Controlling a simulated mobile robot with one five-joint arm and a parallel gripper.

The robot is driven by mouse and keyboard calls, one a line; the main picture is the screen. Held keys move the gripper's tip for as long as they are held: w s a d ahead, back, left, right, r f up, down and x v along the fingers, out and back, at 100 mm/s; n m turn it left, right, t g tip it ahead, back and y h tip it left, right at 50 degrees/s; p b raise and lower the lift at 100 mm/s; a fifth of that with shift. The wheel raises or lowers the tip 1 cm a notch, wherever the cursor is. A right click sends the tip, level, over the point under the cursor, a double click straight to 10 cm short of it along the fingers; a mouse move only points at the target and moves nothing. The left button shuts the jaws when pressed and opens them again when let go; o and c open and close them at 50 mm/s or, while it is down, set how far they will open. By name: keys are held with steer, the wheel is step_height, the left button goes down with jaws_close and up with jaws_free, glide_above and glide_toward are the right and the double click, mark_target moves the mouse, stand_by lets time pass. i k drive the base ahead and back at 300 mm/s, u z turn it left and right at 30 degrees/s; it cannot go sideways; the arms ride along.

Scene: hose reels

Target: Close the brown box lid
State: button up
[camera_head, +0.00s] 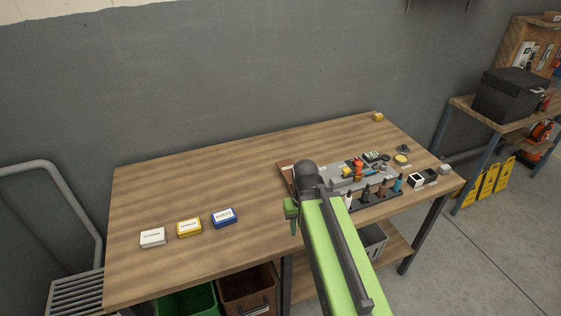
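A brown box (262,302) stands under the wooden workbench near its front edge. The tabletop hides its upper part, and I cannot make out a lid on it or whether it is open. My green and black arm reaches over the bench from the lower right. A small green part at its far end looks like part of my gripper (291,209). It is above the tabletop, higher than the brown box and to its right. The rest of the gripper is hidden behind the arm, so its opening does not show.
The workbench (190,195) carries white (152,238), yellow (189,228) and blue (224,218) small boxes. A grey tray of tools and several small bottles lie right of my arm. A green bin (187,302) stands left of the brown box. A metal rail (75,190) is at left.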

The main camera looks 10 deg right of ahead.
mark_target(285, 166)
steer(key=i, duration=0.5)
steer(key=u, duration=0.6)
steer(key=k, duration=0.35)
steer(key=u, duration=0.5)
steer(key=i, duration=0.5)
steer(key=u, duration=0.05)
